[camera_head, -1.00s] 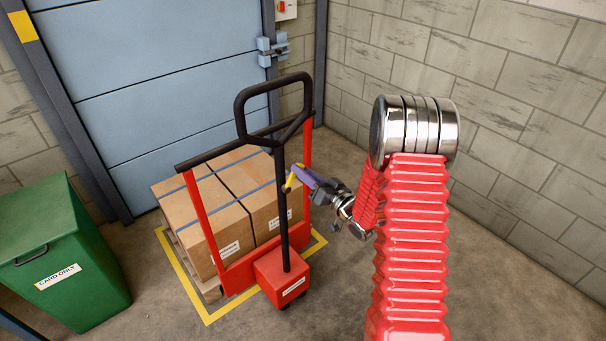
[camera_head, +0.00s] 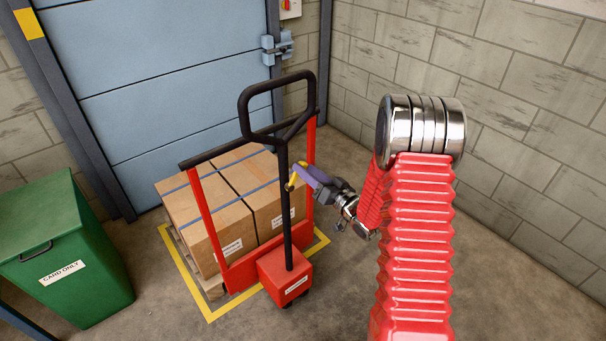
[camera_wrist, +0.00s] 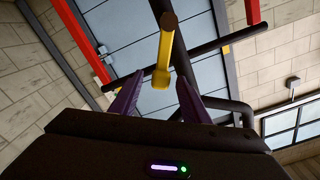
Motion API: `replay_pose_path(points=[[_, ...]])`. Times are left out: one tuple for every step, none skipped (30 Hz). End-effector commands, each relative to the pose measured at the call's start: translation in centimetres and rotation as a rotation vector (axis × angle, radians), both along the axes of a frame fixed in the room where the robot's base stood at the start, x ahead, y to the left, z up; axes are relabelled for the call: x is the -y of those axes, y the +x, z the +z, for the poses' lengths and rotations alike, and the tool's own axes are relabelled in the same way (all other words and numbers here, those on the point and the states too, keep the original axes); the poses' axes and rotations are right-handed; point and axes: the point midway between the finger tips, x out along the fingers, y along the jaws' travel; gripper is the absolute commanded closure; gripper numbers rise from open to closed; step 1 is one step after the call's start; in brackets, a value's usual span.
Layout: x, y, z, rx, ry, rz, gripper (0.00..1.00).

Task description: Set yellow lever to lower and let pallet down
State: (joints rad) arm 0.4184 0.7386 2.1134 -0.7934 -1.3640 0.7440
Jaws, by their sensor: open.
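The yellow lever (camera_head: 291,181) sits on the black handle post (camera_head: 284,200) of the red hand pallet truck (camera_head: 285,275). In the wrist view the lever (camera_wrist: 162,65) hangs from a dark pivot, its rounded end between the purple fingers of my gripper (camera_wrist: 156,88). The fingers stand apart on either side of it, with a gap visible. In the head view my gripper (camera_head: 308,175) is at the post's right side, at lever height. The pallet (camera_head: 212,285) under the truck's load is mostly hidden. Whether it touches the floor is unclear.
Strapped cardboard boxes (camera_head: 205,215) sit on the pallet inside a yellow floor outline (camera_head: 209,318). A green bin (camera_head: 75,250) stands at left. A blue shutter door (camera_head: 165,80) is behind. The looped black handle (camera_head: 243,110) rises above the lever. Floor at right is open.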

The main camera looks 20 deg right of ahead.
Motion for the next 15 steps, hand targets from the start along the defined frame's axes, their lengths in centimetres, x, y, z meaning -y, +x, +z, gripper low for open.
replay_pose_path(points=[[0.1,-0.1,0.0,0.000,0.000,-0.001,0.58],[0.1,-0.3,0.0,0.000,0.000,-0.001,0.58],[0.2,-0.5,0.0,-0.001,0.001,-0.002,0.58],[0.3,-0.7,0.0,-0.001,0.001,-0.002,0.58],[0.4,-1.0,0.0,-0.001,0.001,-0.002,0.58],[0.6,-1.4,0.0,-0.001,0.001,-0.002,0.58],[0.8,-1.8,0.0,-0.001,0.001,-0.002,0.58],[0.9,-2.2,0.0,-0.002,0.002,-0.002,0.58],[1.0,-2.7,0.0,-0.002,0.002,-0.002,0.58],[1.2,-3.2,0.0,-0.002,0.001,-0.003,0.58],[1.4,-3.7,-0.1,-0.002,0.000,-0.003,0.58],[1.6,-4.3,0.0,-0.001,0.001,-0.002,0.58],[1.8,-4.8,0.0,-0.001,0.001,-0.003,0.58],[2.0,-5.4,0.0,-0.002,0.001,-0.003,0.58],[2.2,-6.0,-0.1,-0.002,0.001,-0.003,0.58]])
